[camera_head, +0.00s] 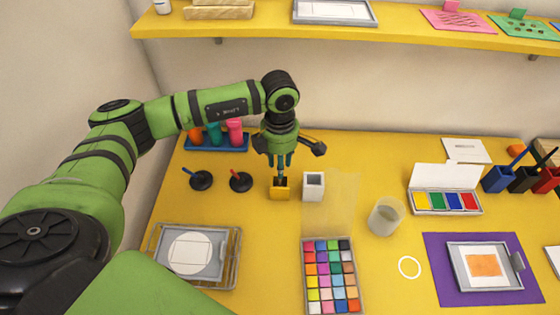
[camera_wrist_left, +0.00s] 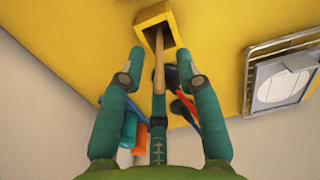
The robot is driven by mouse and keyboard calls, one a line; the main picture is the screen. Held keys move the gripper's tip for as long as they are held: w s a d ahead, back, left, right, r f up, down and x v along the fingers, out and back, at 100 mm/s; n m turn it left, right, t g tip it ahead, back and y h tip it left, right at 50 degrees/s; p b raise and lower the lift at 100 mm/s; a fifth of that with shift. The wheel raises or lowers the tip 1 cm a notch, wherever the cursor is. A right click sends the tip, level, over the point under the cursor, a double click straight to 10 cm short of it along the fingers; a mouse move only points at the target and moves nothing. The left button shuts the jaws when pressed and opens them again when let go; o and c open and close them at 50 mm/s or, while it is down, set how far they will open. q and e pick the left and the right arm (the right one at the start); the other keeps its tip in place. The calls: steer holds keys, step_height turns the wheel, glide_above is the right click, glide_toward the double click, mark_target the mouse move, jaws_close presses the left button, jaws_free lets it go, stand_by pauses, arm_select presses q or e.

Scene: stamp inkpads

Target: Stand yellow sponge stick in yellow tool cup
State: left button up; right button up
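The yellow tool cup (camera_head: 280,193) is a small square open box on the yellow table; it also shows in the left wrist view (camera_wrist_left: 177,22). A tan stick (camera_wrist_left: 159,66), seemingly the yellow sponge stick, has its far end inside the cup opening; its sponge is not visible. My left gripper (camera_head: 281,162) is above the cup. In the left wrist view my left gripper (camera_wrist_left: 160,62) has its fingers spread, with the stick between them and gaps on both sides. My right gripper is not in view.
A white square cup (camera_head: 313,188) stands close to the right of the yellow cup. Two dark round pots (camera_head: 201,181) (camera_head: 241,182) stand to its left. A blue tray (camera_head: 216,143) with coloured tubes is behind. A paint-block tray (camera_head: 331,280) lies in front.

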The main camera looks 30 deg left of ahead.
arm_select(q)
step_height(320, 180, up, 12)
stand_by(0.5)
stand_by(0.7)
